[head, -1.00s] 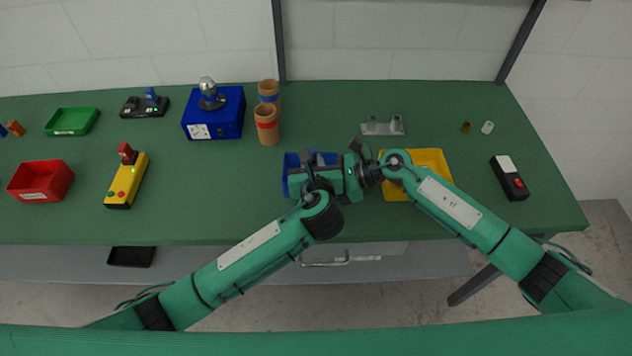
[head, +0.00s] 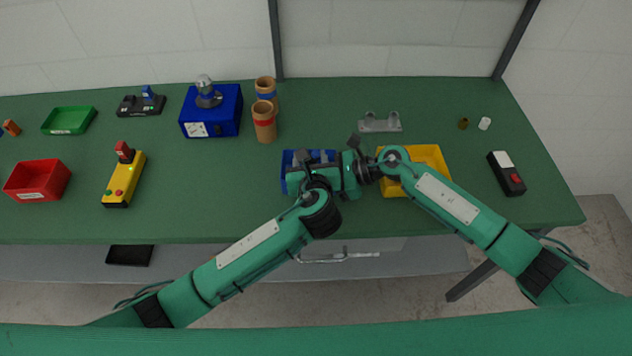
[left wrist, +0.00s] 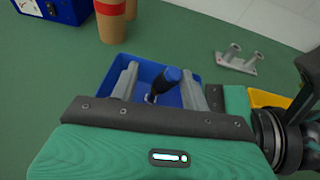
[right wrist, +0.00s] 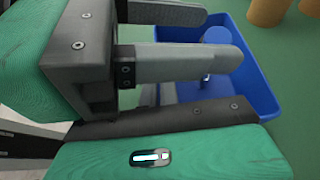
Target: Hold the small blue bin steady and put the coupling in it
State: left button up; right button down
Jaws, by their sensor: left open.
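The small blue bin (head: 287,158) stands on the green bench and is largely covered by my grippers in the head view. It also shows in the left wrist view (left wrist: 150,70) and the right wrist view (right wrist: 262,100).
A yellow bin (head: 431,158) stands just right, partly under my right arm. A grey metal bracket (head: 380,122) lies behind it. Two brown cylinders (head: 264,125) and a blue box (head: 211,112) stand behind left. The bench further left, before the yellow control box (head: 124,180), has free room.

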pick_arm(q)
jog(key=f, duration=0.1)
jog(key=s+f, duration=0.1)
jog(key=f, duration=0.1)
jog(key=shift+s+a+f+m+g, duration=0.15)
jog(key=shift+a+f+m+g, duration=0.1)
jog(key=shift+m+g, duration=0.05)
pick_arm(e)
jog(key=shift+a+r, duration=0.3)
jog(key=shift+r, duration=0.25)
jog(key=shift+a+r, duration=0.25)
jog(key=shift+r, duration=0.3)
jog(key=shift+w, duration=0.2)
jog(key=shift+d+f, duration=0.1)
pick_arm(q)
jog(key=s+d+r, duration=0.1)
jog(key=s+r, duration=0.5)
jog(key=shift+s, duration=0.2)
pick_arm(e)
jog(key=shift+s+f, duration=0.1)
jog(key=shift+f, duration=0.05)
pick_arm(q)
jog(key=shift+r, duration=0.1)
pick_arm(e)
jog(key=c, duration=1.6)
grip_release()
jog(key=shift+d+f, duration=0.1)
